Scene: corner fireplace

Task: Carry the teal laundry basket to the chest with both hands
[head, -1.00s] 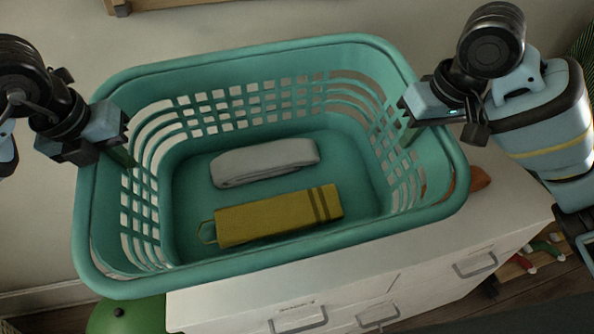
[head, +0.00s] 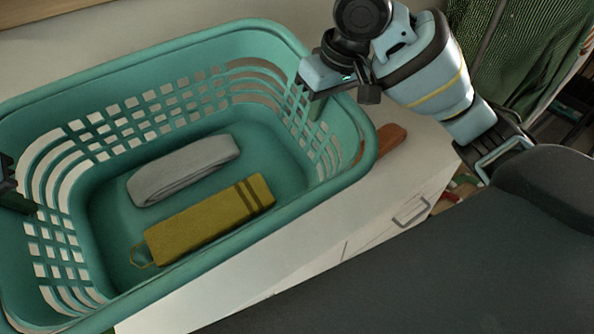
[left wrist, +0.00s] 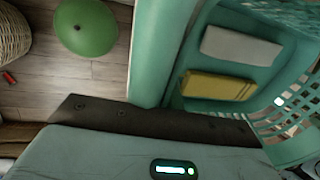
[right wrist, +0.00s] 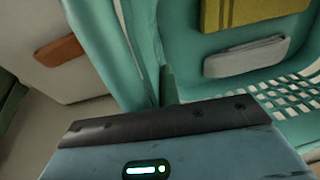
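The teal laundry basket (head: 236,232) fills the left of the head view, its left end cut off by the frame. Inside lie a folded grey cloth (head: 184,168) and a folded mustard-yellow cloth (head: 210,220) with dark stripes. The white chest (head: 300,260) shows under and in front of the basket; whether the basket touches its top is hidden. My right gripper (head: 313,92) is shut on the basket's right end wall, at the rim. My left gripper (head: 14,190) is at the left end wall, mostly out of frame, and appears shut on it.
A brown object (head: 391,140) lies on the chest top beside the basket's right end. A dark green curtain-like cloth (head: 515,50) hangs at the upper right. The left wrist view shows a round green object (left wrist: 85,27) and a wicker basket (left wrist: 12,35) on the wooden floor.

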